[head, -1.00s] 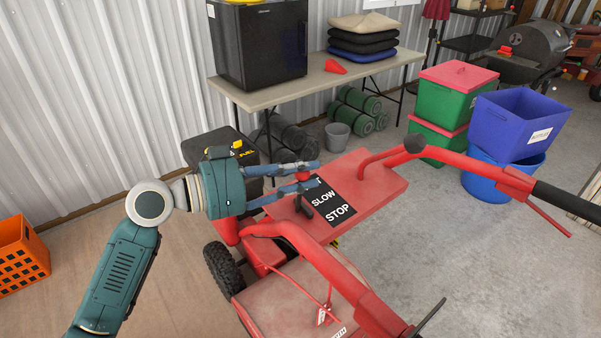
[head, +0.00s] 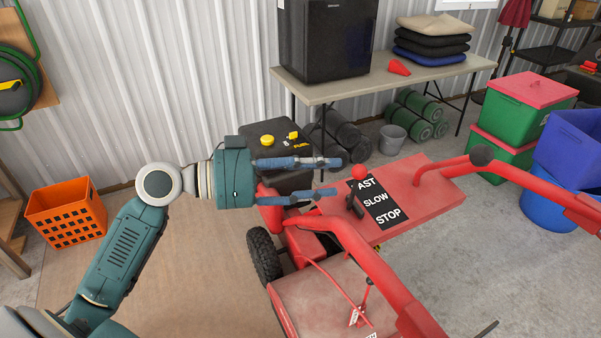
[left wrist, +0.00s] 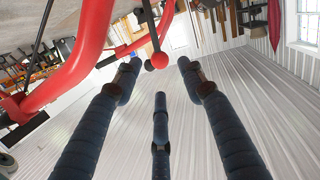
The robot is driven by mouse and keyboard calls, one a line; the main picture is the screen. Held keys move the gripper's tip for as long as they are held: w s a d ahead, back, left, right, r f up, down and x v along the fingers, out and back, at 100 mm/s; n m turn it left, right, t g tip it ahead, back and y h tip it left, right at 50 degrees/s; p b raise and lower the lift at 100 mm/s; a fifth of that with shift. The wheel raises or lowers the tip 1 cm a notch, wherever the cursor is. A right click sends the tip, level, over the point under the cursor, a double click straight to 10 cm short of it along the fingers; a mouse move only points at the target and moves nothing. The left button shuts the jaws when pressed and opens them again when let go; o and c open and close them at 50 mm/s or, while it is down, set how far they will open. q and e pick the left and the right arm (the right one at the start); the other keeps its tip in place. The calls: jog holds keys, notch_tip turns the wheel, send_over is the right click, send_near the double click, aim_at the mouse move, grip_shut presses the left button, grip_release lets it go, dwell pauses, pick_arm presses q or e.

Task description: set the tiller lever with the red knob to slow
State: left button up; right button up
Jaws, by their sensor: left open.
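The tiller lever (head: 356,200) is a short black stick with a red ball knob (head: 359,172) on the red tiller. It stands at the left side of the black label plate (head: 384,214) reading FAST, SLOW, STOP. In the head view the knob overlaps the start of FAST; the exact setting is hard to tell. My left gripper (head: 334,176) is open and empty, its fingers pointing right, just left of the lever. In the left wrist view the knob (left wrist: 159,60) shows beyond the fingertips, apart from them. My right gripper is not in view.
Red handlebars (head: 375,255) rise on the near side of the lever. A black fuel can (head: 284,179) stands behind my left gripper. A table (head: 340,91) and green bins (head: 520,118) stand farther back. An orange crate (head: 68,212) is at left, with clear floor between.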

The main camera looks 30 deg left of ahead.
pick_arm(q)
jog(key=shift+v, duration=2.2)
